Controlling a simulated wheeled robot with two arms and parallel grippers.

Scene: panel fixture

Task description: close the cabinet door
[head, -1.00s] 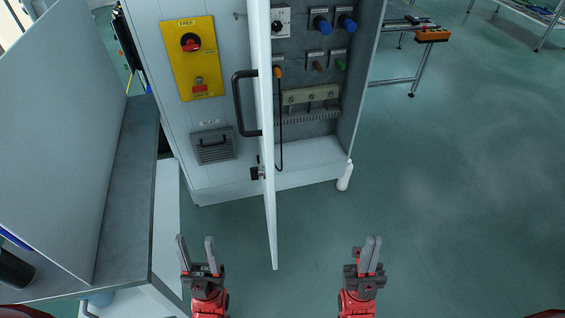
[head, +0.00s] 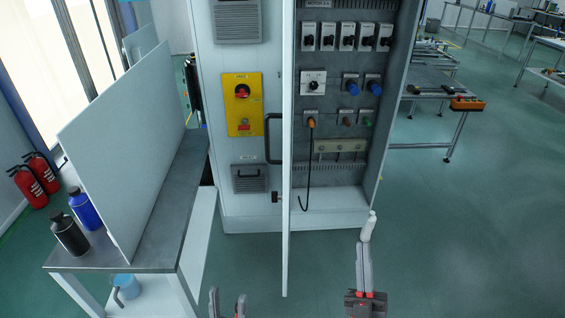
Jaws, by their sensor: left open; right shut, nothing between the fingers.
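The white cabinet door (head: 288,170) stands open, swung out towards me and seen nearly edge-on. Its black handle (head: 268,139) is on the door's left face. The grey cabinet interior (head: 345,20) with switches and knobs is exposed right of the door. My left gripper (head: 227,296) is open at the bottom edge, left of and apart from the door's lower end; only its fingers show. My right gripper (head: 363,246) is shut and empty, right of the door and in front of the cabinet's lower right corner. Neither gripper appears to touch the door.
A workbench (head: 165,215) with an upright panel (head: 130,150) stands left, with a black bottle (head: 70,235) and a blue bottle (head: 84,208). The floor to the right (head: 480,235) is clear.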

